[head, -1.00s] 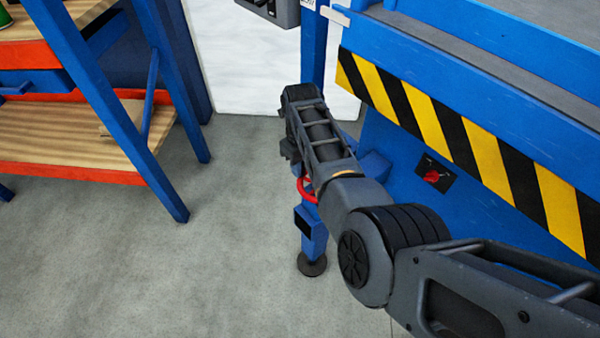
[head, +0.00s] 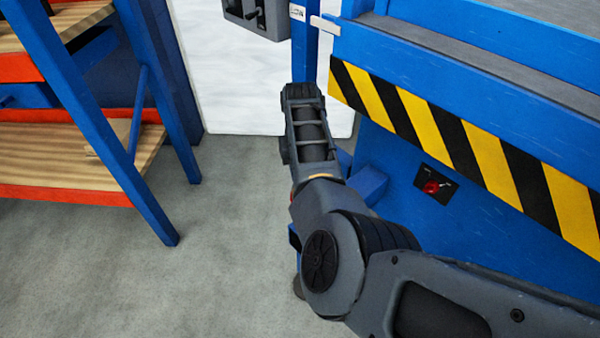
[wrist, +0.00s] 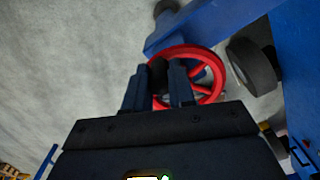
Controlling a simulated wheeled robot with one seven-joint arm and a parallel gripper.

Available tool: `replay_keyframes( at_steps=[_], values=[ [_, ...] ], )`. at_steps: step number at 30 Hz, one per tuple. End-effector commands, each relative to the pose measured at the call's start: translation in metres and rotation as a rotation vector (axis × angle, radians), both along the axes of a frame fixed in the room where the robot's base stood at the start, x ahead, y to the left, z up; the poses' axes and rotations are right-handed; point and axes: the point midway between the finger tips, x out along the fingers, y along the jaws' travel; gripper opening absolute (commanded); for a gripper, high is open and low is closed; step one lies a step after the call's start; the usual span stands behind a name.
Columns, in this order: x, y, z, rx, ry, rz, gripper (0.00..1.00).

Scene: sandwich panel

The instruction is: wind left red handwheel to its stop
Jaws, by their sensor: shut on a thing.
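The red handwheel (wrist: 213,70) shows in the wrist view, mounted by a blue frame member. Its spokes and most of its rim are visible. In the head view my arm covers nearly all of the handwheel, with only a small red bit (head: 291,197) showing at the arm's left edge. The fingers are hidden there.
The blue machine (head: 400,205) with a striped edge and a red rotary switch (head: 431,187) stands at the right. A blue rack (head: 150,200) with wooden shelves stands at the left. Grey floor is free between them. A dark round wheel or foot (wrist: 251,66) is beside the handwheel.

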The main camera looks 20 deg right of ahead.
Motion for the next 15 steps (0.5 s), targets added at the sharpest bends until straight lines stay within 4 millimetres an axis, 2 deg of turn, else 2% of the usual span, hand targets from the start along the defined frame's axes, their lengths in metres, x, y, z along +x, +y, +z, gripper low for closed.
replay_keyframes(
  at_steps=[9, 10, 15],
  values=[
    [-0.0001, -0.0024, 0.0006, -0.003, 0.001, -0.004, 0.0],
    [0.0, -0.0024, 0.0006, -0.003, 0.001, -0.004, 0.26],
    [0.0, -0.0018, 0.0004, -0.002, 0.001, -0.003, 0.42]
  ],
)
